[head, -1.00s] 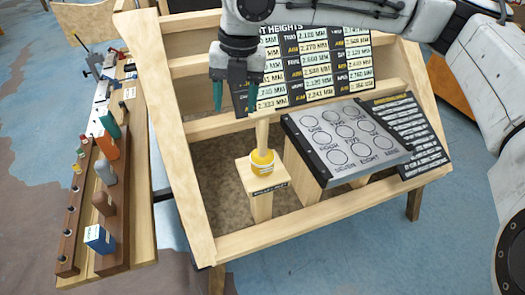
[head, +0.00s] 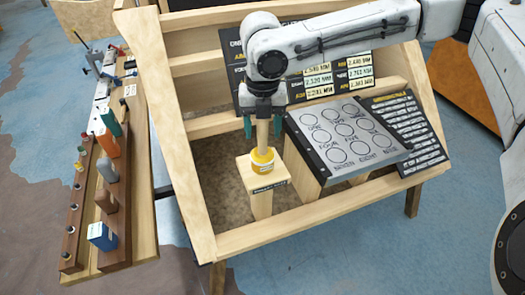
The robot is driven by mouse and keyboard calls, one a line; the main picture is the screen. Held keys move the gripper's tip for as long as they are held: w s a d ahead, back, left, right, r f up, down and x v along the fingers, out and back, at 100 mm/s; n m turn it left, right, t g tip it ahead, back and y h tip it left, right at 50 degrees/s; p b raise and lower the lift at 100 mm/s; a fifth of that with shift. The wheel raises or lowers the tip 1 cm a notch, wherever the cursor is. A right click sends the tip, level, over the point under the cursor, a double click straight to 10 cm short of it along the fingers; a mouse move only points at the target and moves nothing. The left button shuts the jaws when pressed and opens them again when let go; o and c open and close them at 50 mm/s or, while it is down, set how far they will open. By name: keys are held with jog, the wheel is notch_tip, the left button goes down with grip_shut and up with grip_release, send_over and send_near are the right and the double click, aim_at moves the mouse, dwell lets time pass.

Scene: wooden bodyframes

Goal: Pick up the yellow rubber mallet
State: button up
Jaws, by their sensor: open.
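The yellow rubber mallet (head: 262,160) stands head-down on a wooden post (head: 261,201) inside the wooden frame. Its pale handle (head: 262,133) points up. My gripper (head: 262,127) points down from above, with its green fingers apart, one on each side of the upper handle in the picture. The jaws are open. The top of the handle is hidden behind the gripper body. I cannot tell whether either finger touches the handle.
A panel with numbered circles (head: 345,135) stands close right of the mallet. A chart board (head: 318,88) is behind my arm. The sloped side rail (head: 178,140) lies to the left. Farther left, a wooden rack (head: 112,254) holds several coloured tools.

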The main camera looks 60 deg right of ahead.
jog(key=shift+f, duration=1)
grip_shut()
